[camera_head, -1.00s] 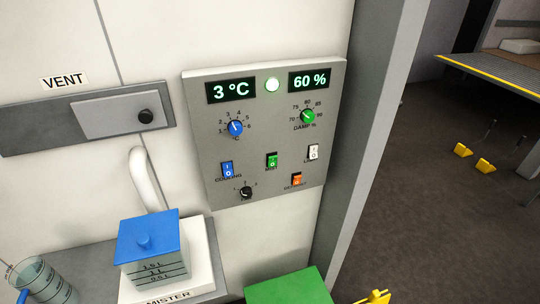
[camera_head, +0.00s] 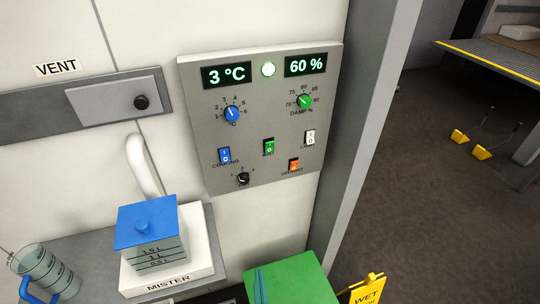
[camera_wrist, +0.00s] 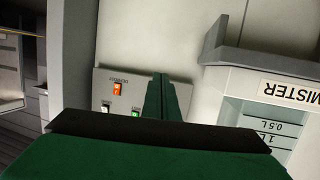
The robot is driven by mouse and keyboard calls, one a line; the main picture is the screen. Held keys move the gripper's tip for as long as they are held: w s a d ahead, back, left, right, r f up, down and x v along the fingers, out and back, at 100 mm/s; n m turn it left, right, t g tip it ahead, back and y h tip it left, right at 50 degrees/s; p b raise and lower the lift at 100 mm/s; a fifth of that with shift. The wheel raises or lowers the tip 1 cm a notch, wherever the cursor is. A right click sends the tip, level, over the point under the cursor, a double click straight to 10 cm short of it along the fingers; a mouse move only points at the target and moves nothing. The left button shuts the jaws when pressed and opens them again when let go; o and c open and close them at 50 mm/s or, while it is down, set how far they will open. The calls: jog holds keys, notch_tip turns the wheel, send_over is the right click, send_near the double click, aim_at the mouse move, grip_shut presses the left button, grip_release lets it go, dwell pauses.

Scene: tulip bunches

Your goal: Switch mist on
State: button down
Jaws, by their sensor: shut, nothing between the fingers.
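The control panel (camera_head: 205,160) is a grey plate on the wall in the head view. Its green mist switch (camera_head: 269,147) sits in the middle; its I and O marks are too small to show which side is pressed. My gripper (camera_wrist: 163,97) shows in the wrist view as dark green fingers shut together, empty. They point toward the panel, which appears upside down there. The mist switch (camera_wrist: 135,113) is partly visible just left of the fingers, apart from them in the picture.
The panel also has a blue cooling switch (camera_head: 224,155), a white light switch (camera_head: 310,137), an orange defrost switch (camera_head: 293,166) and knobs. The mister (camera_head: 152,236) with a blue lid stands below left.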

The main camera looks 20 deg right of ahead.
jog(key=w+d+r+m+h, duration=0.1)
jog(key=w+d+r+m, duration=0.1)
jog(key=w+d+r, duration=0.4)
jog(key=w+d+r+m+g+h, duration=0.1)
jog(key=w+d+r, duration=0.4)
jog(key=w+r, duration=0.5)
notch_tip(320, 180, up, 2)
jog(key=shift+w+d+r+m+h, duration=0.15)
jog(key=shift+w+d+m+h, duration=0.2)
jog(key=shift+m+h, duration=0.55)
send_near(273, 146)
jog(key=shift+d+f+x, duration=0.1)
jog(key=shift+f+x, duration=0.05)
jog(key=shift+x, duration=0.95)
jog(key=shift+d+f+x, duration=0.15)
jog(key=shift+x, duration=0.9)
jog(key=shift+w+r, duration=0.15)
jog(key=shift+w, duration=0.1)
jog(key=shift+w+r, duration=0.1)
jog(key=shift+w, duration=0.25)
dwell(0.4)
